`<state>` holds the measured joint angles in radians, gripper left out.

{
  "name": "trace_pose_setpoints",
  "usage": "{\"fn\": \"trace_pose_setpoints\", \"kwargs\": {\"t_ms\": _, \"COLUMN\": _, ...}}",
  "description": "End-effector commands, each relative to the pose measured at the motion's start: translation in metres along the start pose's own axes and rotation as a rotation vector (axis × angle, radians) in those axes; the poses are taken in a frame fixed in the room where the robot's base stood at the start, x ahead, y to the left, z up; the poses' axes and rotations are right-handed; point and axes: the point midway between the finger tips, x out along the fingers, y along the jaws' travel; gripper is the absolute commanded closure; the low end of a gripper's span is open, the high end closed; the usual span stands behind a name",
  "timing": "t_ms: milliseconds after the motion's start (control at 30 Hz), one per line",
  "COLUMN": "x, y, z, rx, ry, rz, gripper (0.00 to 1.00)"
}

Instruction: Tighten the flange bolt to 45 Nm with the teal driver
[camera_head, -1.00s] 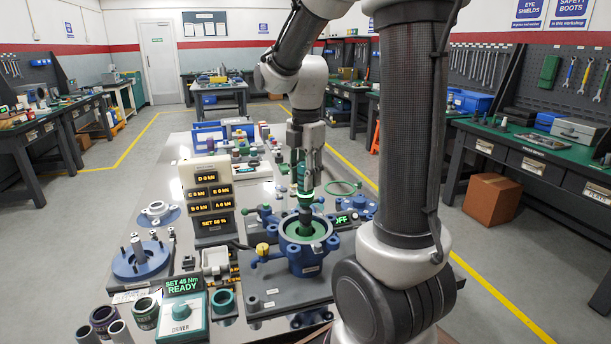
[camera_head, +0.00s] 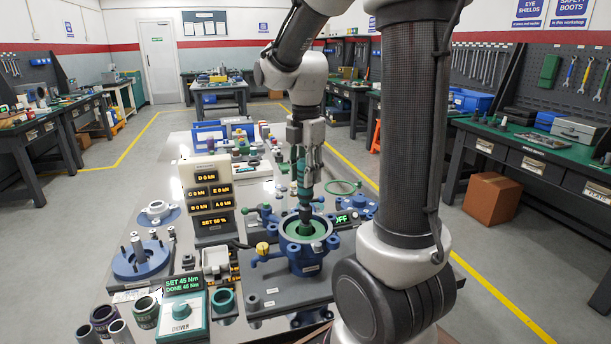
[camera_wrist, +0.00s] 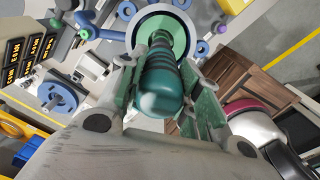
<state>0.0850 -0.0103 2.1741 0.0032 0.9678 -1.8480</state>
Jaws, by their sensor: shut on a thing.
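My gripper (camera_head: 305,160) is shut on the teal driver (camera_head: 305,187) and holds it upright above the blue flange body (camera_head: 309,264). The driver's dark lower end reaches down into the green-faced opening of the flange. The bolt head is hidden under it. In the wrist view, the ribbed teal driver (camera_wrist: 162,80) sits between the green-padded fingers of my gripper (camera_wrist: 165,105), with the flange ring beyond. The driver's station (camera_head: 182,322) stands at the front left, and its display (camera_head: 183,285) reads "SET 45 Nm, DONE 45 Nm".
Left of the flange stands a panel of amber kN readouts (camera_head: 212,200). A blue round fixture with pins (camera_head: 140,262) and several dark rings and sockets lie at the front left. A yellow-capped fitting (camera_head: 262,249) juts from the flange's left side. A small display (camera_head: 346,217) stands behind right.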

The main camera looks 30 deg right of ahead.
Motion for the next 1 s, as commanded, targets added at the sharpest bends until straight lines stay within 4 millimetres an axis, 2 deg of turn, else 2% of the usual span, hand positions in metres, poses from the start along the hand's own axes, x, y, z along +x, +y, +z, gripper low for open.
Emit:
{"fn": "trace_pose_setpoints", "kwargs": {"t_ms": 500, "x": -0.038, "y": 0.001, "z": 0.0, "rx": 0.0, "ry": -0.001, "rz": 0.002, "gripper": 0.99}}
{"fn": "trace_pose_setpoints", "kwargs": {"t_ms": 900, "x": -0.042, "y": 0.0, "z": 0.0, "rx": -0.001, "ry": 0.0, "rz": 0.0, "gripper": 0.99}}
{"fn": "trace_pose_setpoints", "kwargs": {"t_ms": 1000, "x": -0.041, "y": 0.004, "z": -0.007, "rx": -0.02, "ry": 0.0, "rz": 0.0, "gripper": 0.99}}
